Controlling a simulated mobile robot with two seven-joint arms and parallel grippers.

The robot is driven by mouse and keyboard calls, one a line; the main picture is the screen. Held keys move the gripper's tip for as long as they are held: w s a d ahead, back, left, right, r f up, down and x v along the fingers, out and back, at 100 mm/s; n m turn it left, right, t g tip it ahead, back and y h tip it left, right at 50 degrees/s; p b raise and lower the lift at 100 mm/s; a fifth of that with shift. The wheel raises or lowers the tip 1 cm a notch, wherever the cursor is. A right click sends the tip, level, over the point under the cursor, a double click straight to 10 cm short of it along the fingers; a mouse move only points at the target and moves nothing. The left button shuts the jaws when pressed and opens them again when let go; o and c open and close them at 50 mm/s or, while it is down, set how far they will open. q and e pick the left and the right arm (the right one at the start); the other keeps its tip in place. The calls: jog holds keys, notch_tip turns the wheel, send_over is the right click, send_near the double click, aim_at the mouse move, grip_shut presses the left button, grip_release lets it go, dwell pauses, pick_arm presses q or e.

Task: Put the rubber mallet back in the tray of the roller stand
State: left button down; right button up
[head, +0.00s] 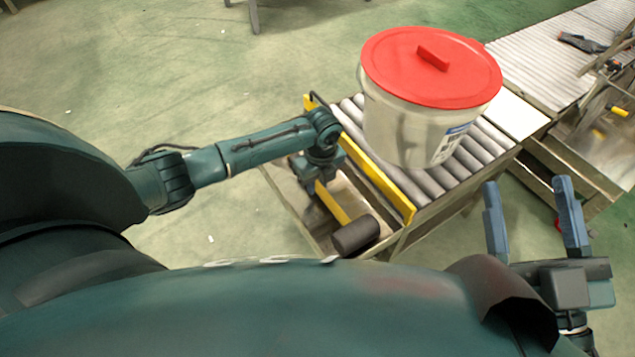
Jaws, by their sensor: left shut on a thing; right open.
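The rubber mallet has a yellow handle (333,203) and a dark grey cylindrical head (355,234). My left gripper (318,190) points down over the roller stand's tray (284,194) and is shut on the mallet's handle; its fingertips are partly hidden. The mallet is within the tray's outline, its head towards the near end. I cannot tell whether it touches the tray floor. My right gripper (527,184) is open and empty, in front of the stand at the right.
A white bucket (405,130) with a red lid (430,65) stands on the rollers (490,150). A yellow rail (380,180) runs between rollers and tray. More conveyor (545,55) with tools lies at the far right. Green floor (150,70) is open at the left.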

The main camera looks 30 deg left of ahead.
pick_arm(q)
jog(key=c, duration=1.2)
grip_release()
jog(key=shift+c, duration=0.2)
jog(key=shift+r, duration=0.1)
jog(key=shift+r, duration=0.35)
notch_tip(320, 180, up, 3)
jog(key=shift+d+r+p, duration=0.1)
jog(key=shift+r+p, duration=0.05)
jog(key=shift+p, duration=1)
notch_tip(320, 180, up, 8)
jog(key=p, duration=0.3)
jog(key=shift+d, duration=0.25)
pick_arm(e)
jog(key=f+h, duration=0.1)
jog(key=s+f+m+g+h, duration=0.1)
jog(key=shift+d+f+g, duration=0.2)
jog(key=shift+f+g, duration=0.1)
pick_arm(q)
jog(key=shift+s, duration=0.1)
pick_arm(e)
jog(key=shift+r, duration=0.1)
